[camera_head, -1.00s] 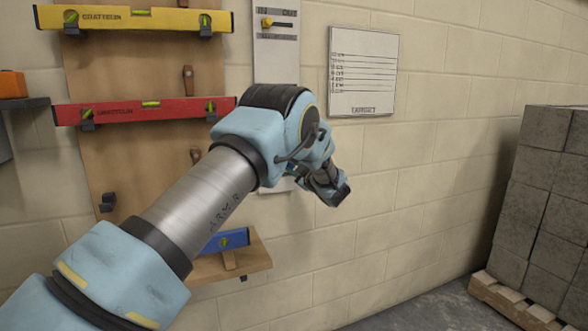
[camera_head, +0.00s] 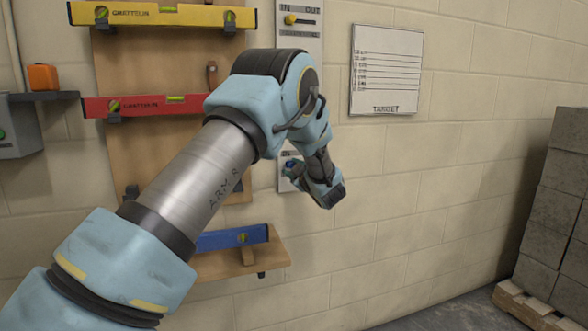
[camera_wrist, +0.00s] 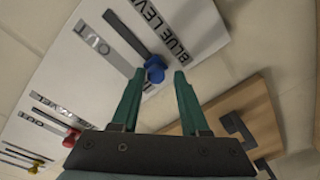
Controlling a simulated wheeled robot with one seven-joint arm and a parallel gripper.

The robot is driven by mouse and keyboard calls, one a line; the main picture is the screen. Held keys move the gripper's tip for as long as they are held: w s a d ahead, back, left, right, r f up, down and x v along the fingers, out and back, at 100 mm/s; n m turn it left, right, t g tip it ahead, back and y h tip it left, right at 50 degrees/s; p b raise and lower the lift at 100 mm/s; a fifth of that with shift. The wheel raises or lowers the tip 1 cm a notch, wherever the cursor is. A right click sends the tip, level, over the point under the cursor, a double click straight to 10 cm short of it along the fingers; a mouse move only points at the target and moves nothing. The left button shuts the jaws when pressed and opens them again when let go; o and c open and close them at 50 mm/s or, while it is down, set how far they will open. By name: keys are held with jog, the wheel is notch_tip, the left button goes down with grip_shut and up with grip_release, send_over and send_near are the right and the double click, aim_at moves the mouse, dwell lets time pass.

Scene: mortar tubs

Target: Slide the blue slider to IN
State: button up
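The blue slider knob (camera_wrist: 155,70) sits on the white panel at the lower end of its dark slot (camera_wrist: 128,36), the end away from the word OUT. A mark near that end, by my left finger, is too partly hidden to read. My gripper (camera_wrist: 159,75) is open, its two green fingertips on either side of the knob with room to each; contact is not visible. In the head view my gripper (camera_head: 296,170) is at the wall panel (camera_head: 285,180), and my arm hides much of the panel.
The red knob (camera_wrist: 72,137) and yellow knob (camera_wrist: 36,165) sit on the same panel. A wooden shelf (camera_head: 215,267) with a blue level (camera_head: 232,238) is below and left. A target board (camera_head: 385,70) hangs to the right. Stacked blocks (camera_head: 555,215) stand far right.

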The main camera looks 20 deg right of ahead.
jog(key=shift+o, duration=0.8)
jog(key=shift+d, duration=0.1)
jog(key=shift+s, duration=0.1)
jog(key=s+b, duration=0.1)
jog(key=s, duration=0.9)
jog(key=shift+s+a, duration=0.25)
jog(key=shift+s, duration=0.1)
jog(key=shift+w, duration=0.1)
